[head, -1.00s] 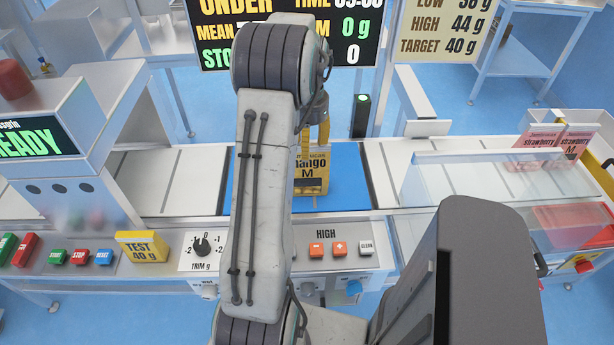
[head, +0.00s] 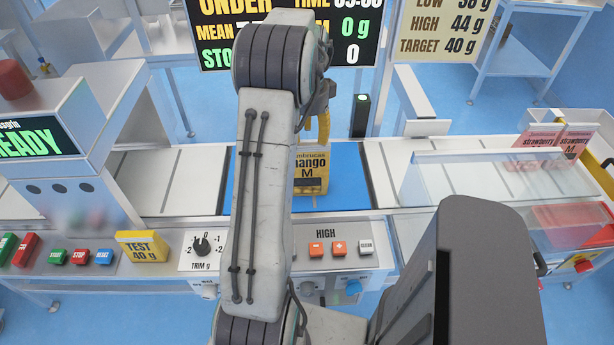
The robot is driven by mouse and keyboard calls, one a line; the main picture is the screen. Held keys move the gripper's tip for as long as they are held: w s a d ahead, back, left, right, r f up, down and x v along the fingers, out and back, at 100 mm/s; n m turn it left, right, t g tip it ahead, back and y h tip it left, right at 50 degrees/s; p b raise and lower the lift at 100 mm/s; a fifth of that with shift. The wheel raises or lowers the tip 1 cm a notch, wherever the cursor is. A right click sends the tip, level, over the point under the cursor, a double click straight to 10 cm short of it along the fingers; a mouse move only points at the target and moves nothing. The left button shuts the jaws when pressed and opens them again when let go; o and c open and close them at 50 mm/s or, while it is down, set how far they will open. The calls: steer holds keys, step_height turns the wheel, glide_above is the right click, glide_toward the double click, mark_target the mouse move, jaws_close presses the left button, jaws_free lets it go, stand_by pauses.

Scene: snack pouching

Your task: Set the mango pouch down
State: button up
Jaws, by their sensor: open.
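My gripper (head: 322,132) is just above the pouch's top edge, with a yellow finger showing. It is open, and the pouch stands below it. The other finger is mostly hidden behind my arm.
A yellow test block (head: 142,247) sits on the front panel at left. Strawberry pouches (head: 540,142) stand in a bin at far right. A clear guard (head: 490,180) covers the right belt. A display board (head: 352,28) stands behind.

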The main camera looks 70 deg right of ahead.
mark_target(307, 150)
steer(key=shift+w+a+f+p, duration=0.1)
steer(key=shift+f+p, duration=0.05)
steer(key=shift+f, duration=1.1)
steer(key=shift+w+f+p, duration=0.1)
steer(key=shift+f+p, duration=0.05)
steer(key=shift+f, duration=1.05)
steer(key=shift+c, duration=0.3)
jaws_close()
